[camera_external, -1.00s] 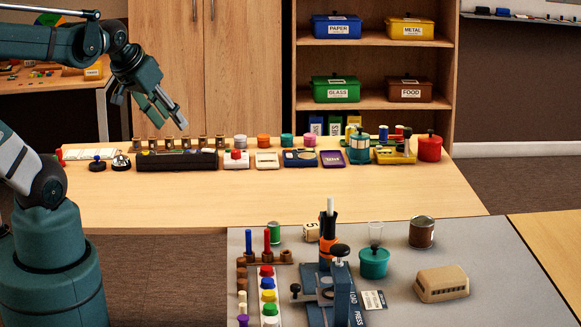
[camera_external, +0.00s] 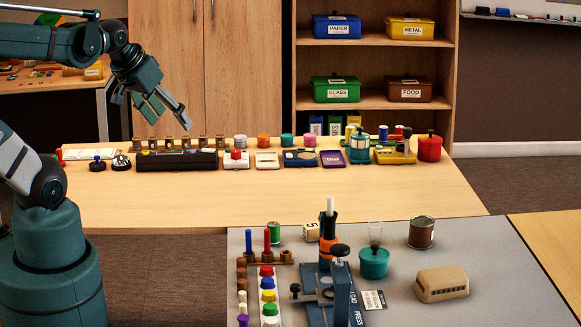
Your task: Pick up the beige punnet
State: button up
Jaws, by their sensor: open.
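The beige punnet (camera_external: 442,284) is a small box with slots along its side. It sits on the right part of the grey table (camera_external: 490,245) in front, with nothing touching it. My gripper (camera_external: 170,117) is open and empty. It hangs in the air at the upper left, in front of the wooden cupboard, high above and far from the punnet.
A blue and orange press (camera_external: 338,283) stands left of the punnet. A teal pot (camera_external: 374,263) and a brown can (camera_external: 421,232) stand behind it. Coloured pegs (camera_external: 268,283) fill the left side. The wooden table (camera_external: 300,200) behind holds a row of items.

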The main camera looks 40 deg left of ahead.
jog(key=w+d+r+m+g+h, duration=0.1)
jog(key=w+d+r+m, duration=0.1)
jog(key=w+d, duration=1.05)
jog(key=m+g+h+p, duration=0.2)
jog(key=m+g+p, duration=0.1)
jog(key=m, duration=0.2)
send_over(442, 274)
jog(key=s+a, duration=0.2)
jog(key=a, duration=0.1)
jog(key=f, duration=2.3)
jog(key=shift+d, duration=0.25)
jog(key=shift+s+d+f+m, duration=0.2)
jog(key=shift+d+f+m, duration=0.1)
jog(key=shift+d+f, duration=0.1)
jog(key=shift+r, duration=0.1)
jog(key=shift+w, duration=0.1)
jog(key=shift+b+x, duration=0.5)
jog(key=shift+x, duration=0.8)
